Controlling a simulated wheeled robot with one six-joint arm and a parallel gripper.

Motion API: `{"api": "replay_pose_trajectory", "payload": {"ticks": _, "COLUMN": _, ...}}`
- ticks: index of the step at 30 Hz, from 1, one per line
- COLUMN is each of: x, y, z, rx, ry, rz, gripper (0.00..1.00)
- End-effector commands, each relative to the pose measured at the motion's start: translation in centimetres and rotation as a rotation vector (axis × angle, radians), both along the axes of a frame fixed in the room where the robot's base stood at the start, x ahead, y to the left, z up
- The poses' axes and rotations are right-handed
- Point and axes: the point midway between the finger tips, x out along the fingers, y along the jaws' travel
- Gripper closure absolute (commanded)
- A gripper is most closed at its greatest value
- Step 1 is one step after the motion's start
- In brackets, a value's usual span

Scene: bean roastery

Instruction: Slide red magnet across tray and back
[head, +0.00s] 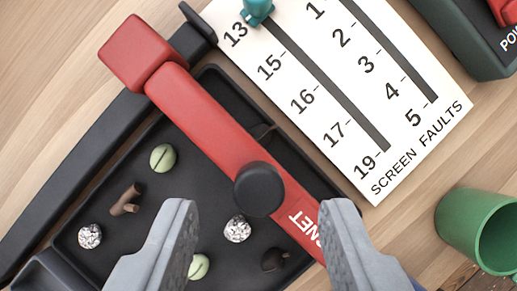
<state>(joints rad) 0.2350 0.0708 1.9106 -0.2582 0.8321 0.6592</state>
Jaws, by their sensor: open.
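The red magnet (205,118) is a long bar lying diagonally over the black tray (208,82), with a red block (135,52) at its upper left end. A round black knob (259,188) stands on the bar, and part of its white lettering shows near the lower end. My gripper (258,212) is open, with one grey finger on each side of the knob's column in the picture. The knob is just above the line between the fingertips, and neither finger visibly touches it. The bar's lower end is partly hidden by the right finger.
In the tray lie green beans (163,157), a brown twig (125,200), crumpled silver balls (89,236) and dark pieces (274,259). A dark rail (75,190) runs along the left. A white screen-faults board (375,185) with a teal slider (258,10) and a green mug (478,228) are right.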

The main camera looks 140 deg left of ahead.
Motion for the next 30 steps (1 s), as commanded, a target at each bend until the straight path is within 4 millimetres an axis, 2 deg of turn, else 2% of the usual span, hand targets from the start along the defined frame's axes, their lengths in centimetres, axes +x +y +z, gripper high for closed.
{"api": "replay_pose_trajectory", "payload": {"ticks": 6, "x": 0.6, "y": -0.6, "z": -1.9, "rx": 0.0, "ry": 0.0, "rz": 0.0, "gripper": 0.57}}
{"api": "replay_pose_trajectory", "payload": {"ticks": 17, "x": 0.7, "y": -0.7, "z": -2.3, "rx": -0.001, "ry": -0.001, "rz": 0.0, "gripper": 0.57}}
{"api": "replay_pose_trajectory", "payload": {"ticks": 20, "x": 0.7, "y": -0.7, "z": -2.3, "rx": -0.001, "ry": -0.001, "rz": 0.0, "gripper": 0.73}}
{"api": "replay_pose_trajectory", "payload": {"ticks": 24, "x": 0.7, "y": -0.7, "z": -2.3, "rx": -0.001, "ry": -0.001, "rz": 0.0, "gripper": 1.0}}
{"api": "replay_pose_trajectory", "payload": {"ticks": 30, "x": 0.7, "y": -0.6, "z": -2.3, "rx": 0.0, "ry": -0.001, "rz": 0.0, "gripper": 1.0}}
